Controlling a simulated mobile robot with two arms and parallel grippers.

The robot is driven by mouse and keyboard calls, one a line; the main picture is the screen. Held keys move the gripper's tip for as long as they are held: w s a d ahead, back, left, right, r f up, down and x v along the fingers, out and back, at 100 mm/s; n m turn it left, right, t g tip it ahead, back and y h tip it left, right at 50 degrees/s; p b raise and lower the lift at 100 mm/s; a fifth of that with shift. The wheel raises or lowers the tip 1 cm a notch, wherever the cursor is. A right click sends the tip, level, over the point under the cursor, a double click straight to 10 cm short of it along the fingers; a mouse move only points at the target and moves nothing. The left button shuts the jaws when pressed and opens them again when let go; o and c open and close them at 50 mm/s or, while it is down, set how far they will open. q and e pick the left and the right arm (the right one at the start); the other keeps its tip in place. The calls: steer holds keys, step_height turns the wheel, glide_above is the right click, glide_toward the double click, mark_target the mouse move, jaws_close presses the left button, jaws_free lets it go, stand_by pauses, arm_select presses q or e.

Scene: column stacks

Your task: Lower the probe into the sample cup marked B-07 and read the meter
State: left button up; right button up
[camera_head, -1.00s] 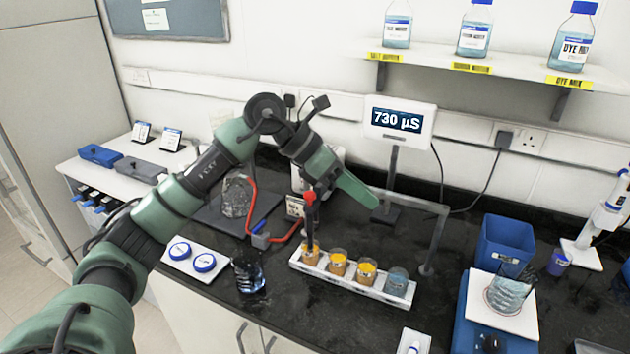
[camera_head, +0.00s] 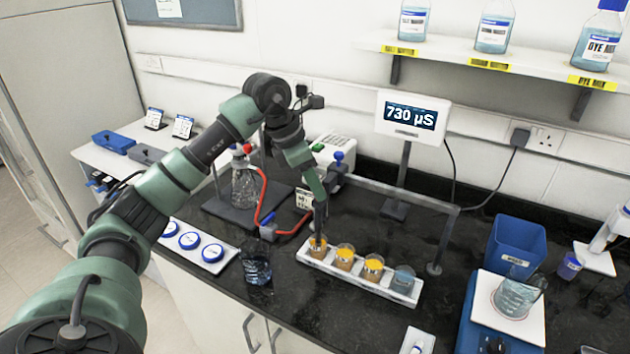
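A white rack (camera_head: 360,277) on the dark bench holds several cups in a row. The meter (camera_head: 413,115) reads 730 µS. My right gripper is out of view.
A grey metal frame (camera_head: 446,240) stands behind the rack. A blue bin (camera_head: 516,245) and a beaker on a balance (camera_head: 514,298) stand right.

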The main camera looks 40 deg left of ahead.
arm_select(q)
steer(key=shift+c, duration=0.3)
jaws_close()
stand_by(1.2)
